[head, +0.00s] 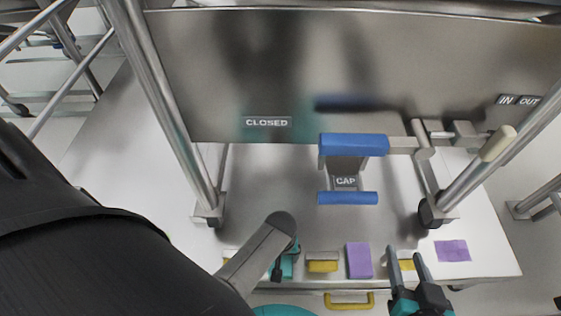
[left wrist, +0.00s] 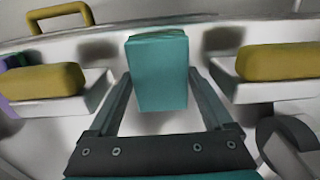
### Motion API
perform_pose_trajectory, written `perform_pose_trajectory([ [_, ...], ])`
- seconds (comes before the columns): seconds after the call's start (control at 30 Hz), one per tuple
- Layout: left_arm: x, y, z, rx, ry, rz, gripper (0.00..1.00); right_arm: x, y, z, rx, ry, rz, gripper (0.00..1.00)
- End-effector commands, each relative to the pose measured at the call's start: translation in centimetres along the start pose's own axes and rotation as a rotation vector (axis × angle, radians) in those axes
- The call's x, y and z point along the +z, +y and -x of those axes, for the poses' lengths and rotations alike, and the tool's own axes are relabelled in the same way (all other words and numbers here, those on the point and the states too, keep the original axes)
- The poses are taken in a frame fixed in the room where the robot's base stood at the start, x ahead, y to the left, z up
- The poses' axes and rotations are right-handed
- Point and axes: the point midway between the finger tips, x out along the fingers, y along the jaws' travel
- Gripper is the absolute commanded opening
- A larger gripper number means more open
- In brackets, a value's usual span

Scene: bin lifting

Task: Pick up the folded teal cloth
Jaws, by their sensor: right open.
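The folded teal cloth (left wrist: 157,70) is a small upright block at the middle of the left wrist view. My left gripper (left wrist: 160,78) has its fingers spread, one along each side of the cloth. Any thin gap between cloth and fingertips is too small to tell. In the head view only a part of the teal cloth (head: 287,271) shows, because my left arm and gripper cover it. My right gripper (head: 406,254) is open at the lower right, its fingers around or above a yellow block (head: 406,265); I cannot tell which.
Yellow blocks in white holders (left wrist: 45,78) (left wrist: 280,62) flank the cloth. A purple folded cloth (head: 358,260) and a flat purple piece (head: 452,251) lie to the right. A yellow handle (head: 349,301) is on the front edge. A metal panel (head: 400,70) and blue-padded bar (head: 353,145) stand behind.

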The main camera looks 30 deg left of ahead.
Motion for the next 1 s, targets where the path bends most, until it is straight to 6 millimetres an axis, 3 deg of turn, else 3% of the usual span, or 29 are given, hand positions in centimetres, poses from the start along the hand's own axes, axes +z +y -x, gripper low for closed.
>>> perform_pose_trajectory([
  [0.07, -0.01, -0.02, 0.00, -0.001, 0.000, 0.000, 0.73, 0.00, 0.01, 0.00, 0.000, 0.000, 0.000, 0.50],
  [0.43, 0.00, -0.02, 0.00, -0.001, 0.000, 0.000, 0.31, 0.02, 0.02, 0.01, 0.000, -0.001, 0.000, 0.50],
  [1.0, 0.01, -0.01, 0.58, 0.000, 0.000, 0.000, 0.30, 0.15, 0.59, 0.28, 0.016, -0.058, 0.007, 0.50],
])
